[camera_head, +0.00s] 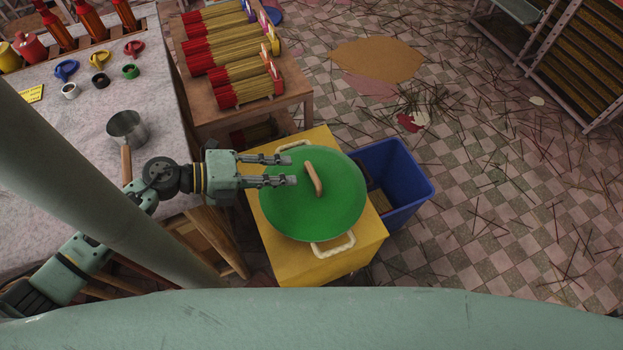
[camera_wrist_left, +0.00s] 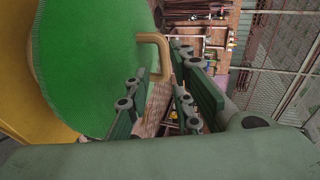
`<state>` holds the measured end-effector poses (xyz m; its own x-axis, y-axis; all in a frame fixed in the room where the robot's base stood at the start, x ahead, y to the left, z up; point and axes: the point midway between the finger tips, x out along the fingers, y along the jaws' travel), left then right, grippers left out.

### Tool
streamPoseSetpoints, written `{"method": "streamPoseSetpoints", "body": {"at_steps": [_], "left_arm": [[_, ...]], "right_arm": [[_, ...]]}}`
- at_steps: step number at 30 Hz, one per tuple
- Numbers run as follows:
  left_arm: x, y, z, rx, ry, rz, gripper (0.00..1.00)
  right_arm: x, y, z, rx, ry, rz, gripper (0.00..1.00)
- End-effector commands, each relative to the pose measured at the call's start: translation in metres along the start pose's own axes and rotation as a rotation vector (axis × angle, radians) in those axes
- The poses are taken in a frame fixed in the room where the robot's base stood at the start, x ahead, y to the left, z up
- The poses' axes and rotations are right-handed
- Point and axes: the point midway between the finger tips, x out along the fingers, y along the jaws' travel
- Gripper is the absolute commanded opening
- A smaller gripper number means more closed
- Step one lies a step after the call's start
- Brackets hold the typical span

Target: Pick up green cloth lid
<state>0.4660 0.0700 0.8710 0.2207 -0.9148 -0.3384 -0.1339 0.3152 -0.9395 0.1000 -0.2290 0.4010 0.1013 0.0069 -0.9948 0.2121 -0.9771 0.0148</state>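The green cloth lid (camera_head: 335,205) is round and lies on a pot on a yellow stand (camera_head: 355,255). A tan arched handle (camera_head: 314,178) stands up at its middle. My left gripper (camera_head: 292,170) is over the lid's left part, its two fingers apart and pointing at the handle. In the left wrist view the lid (camera_wrist_left: 90,60) fills the upper left, and its handle (camera_wrist_left: 155,42) shows just beyond the open, empty fingers (camera_wrist_left: 158,95). I cannot tell whether a finger touches the handle. My right gripper is not in view.
A pale pot grip (camera_head: 334,246) sticks out at the lid's near edge. A blue bin (camera_head: 405,185) stands right of the yellow stand. A wooden table with incense bundles (camera_head: 230,60) is behind. A metal saucepan (camera_head: 128,128) sits on the left table. Incense sticks litter the floor.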

Motion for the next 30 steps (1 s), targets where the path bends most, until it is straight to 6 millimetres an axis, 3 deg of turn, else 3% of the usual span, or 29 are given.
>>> {"method": "streamPoseSetpoints", "body": {"at_steps": [12,18,26,30], "left_arm": [[0.05,-0.008,0.001,-0.004,0.007,-0.004,0.21],[0.074,-0.006,0.003,-0.003,0.006,-0.002,0.21],[0.077,-0.004,0.002,-0.001,0.006,0.0,0.21],[0.077,-0.004,0.002,-0.001,0.005,0.0,0.11]], "right_arm": [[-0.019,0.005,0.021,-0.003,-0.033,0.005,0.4],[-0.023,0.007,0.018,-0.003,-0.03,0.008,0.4],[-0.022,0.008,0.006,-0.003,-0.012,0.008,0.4],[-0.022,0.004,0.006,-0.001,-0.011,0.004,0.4]]}}
